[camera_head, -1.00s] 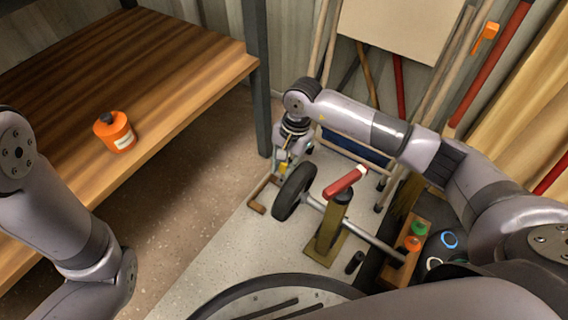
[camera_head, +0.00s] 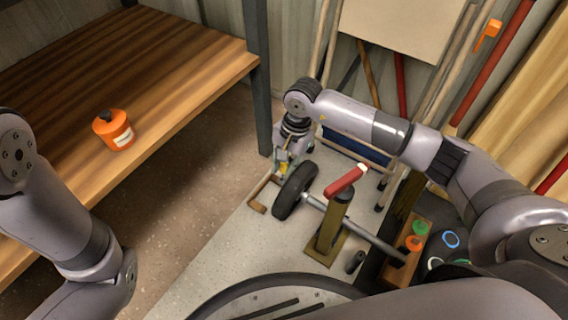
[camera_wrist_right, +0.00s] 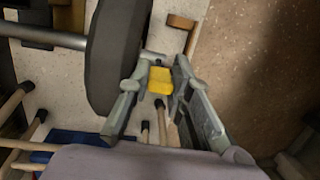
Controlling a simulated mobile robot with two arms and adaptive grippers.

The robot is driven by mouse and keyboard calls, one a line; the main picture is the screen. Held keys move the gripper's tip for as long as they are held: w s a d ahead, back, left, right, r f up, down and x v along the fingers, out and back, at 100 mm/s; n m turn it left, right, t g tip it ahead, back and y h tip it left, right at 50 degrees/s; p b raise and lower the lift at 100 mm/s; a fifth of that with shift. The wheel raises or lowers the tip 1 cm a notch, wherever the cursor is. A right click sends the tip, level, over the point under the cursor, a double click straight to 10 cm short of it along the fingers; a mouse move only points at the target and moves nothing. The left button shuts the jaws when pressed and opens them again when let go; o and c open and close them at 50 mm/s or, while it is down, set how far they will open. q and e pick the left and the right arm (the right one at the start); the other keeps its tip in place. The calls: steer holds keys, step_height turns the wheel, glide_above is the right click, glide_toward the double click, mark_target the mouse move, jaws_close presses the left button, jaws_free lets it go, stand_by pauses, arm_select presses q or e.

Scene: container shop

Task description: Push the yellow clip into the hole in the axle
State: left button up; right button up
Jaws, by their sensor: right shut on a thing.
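The yellow clip (camera_wrist_right: 160,80) is between the fingertips of my right gripper (camera_wrist_right: 159,72), which is shut on it. In the head view the gripper (camera_head: 283,164) points down just beyond the black wheel (camera_head: 294,191), on its outer side, with a small bit of yellow at the fingers. The grey axle (camera_head: 372,236) runs from the wheel to the lower right; part of it shows in the wrist view (camera_wrist_right: 45,37). The wheel hides the axle's outer end, and I cannot see the hole. My left gripper is not in view.
A brown bracket (camera_head: 258,203) lies left of the wheel. A wooden bench (camera_head: 180,65) with an orange bottle (camera_head: 114,130) is at left. Poles lean behind my right arm.

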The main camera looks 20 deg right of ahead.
mark_target(283, 172)
steer(key=shift+f, duration=0.15)
stand_by(0.4)
steer(key=shift+f+b, duration=0.5)
stand_by(0.8)
steer(key=shift+w+a+f+b, duration=0.1)
steer(key=shift+f+b, duration=0.5)
steer(key=shift+f, duration=0.15)
steer(key=shift+w+a+f+b, duration=0.1)
steer(key=shift+f+b, duration=0.45)
steer(key=shift+f, duration=0.15)
stand_by(1.6)
steer(key=o, duration=0.7)
steer(key=shift+c, duration=0.2)
steer(key=shift+o, duration=0.9)
steer(key=shift+s+d+f, duration=0.1)
step_height(283, 172, up, 12)
steer(key=d, duration=0.2)
steer(key=shift+w, duration=0.2)
